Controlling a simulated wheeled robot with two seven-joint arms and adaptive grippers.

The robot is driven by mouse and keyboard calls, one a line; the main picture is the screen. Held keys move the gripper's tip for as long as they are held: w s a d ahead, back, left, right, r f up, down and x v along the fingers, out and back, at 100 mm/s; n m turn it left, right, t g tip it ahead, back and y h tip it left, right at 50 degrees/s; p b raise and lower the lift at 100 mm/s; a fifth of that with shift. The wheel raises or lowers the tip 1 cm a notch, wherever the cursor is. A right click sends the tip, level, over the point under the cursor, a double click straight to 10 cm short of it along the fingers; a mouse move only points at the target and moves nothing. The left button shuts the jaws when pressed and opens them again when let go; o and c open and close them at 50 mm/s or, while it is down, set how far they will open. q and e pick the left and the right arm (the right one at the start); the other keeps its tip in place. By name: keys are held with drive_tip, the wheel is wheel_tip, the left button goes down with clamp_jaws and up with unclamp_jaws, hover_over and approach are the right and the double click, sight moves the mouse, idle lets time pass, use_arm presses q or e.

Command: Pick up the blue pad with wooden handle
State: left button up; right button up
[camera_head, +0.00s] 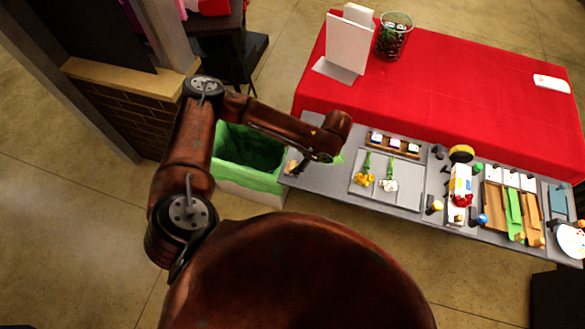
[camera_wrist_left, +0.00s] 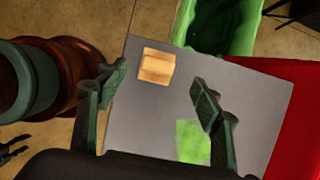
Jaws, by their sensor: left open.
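A light wooden block (camera_wrist_left: 157,66), possibly the handle, lies on the grey table top in the left wrist view; I see no blue pad under it. It shows as a small orange piece (camera_head: 291,166) at the table's left end in the head view. My left gripper (camera_wrist_left: 158,92) is open and empty, its fingers spread on either side of the block's line, with the block beyond the fingertips. In the head view the left gripper (camera_head: 300,168) hangs over that end. My right gripper is not in view. A flat teal-blue piece (camera_head: 557,201) lies at the far right.
A green patch (camera_wrist_left: 192,142) lies near the right finger. A green-lined bin (camera_head: 250,180) stands beside the table's left end. A grey tray (camera_head: 400,202) holds flowers. A red-covered table (camera_head: 450,90) adjoins behind. Tools and boards crowd the right side.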

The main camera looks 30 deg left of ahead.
sight(292, 165)
use_arm(q)
drive_tip(key=x, duration=0.6)
drive_tip(key=shift+s+a+f, duration=0.1)
drive_tip(key=shift+f, duration=0.3)
drive_tip(key=shift+c, duration=0.4)
drive_tip(key=c, duration=1.2)
drive_tip(key=shift+o, duration=0.2)
drive_tip(key=shift+r, duration=0.15)
drive_tip(key=shift+r, duration=0.6)
drive_tip(key=s+d+r+p, duration=0.1)
drive_tip(key=s+d+r, duration=0.7)
drive_tip(key=d+r, duration=0.3)
drive_tip(key=shift+s+d+r, duration=0.15)
drive_tip(key=shift+s+r, duration=0.1)
drive_tip(key=shift+r, duration=0.05)
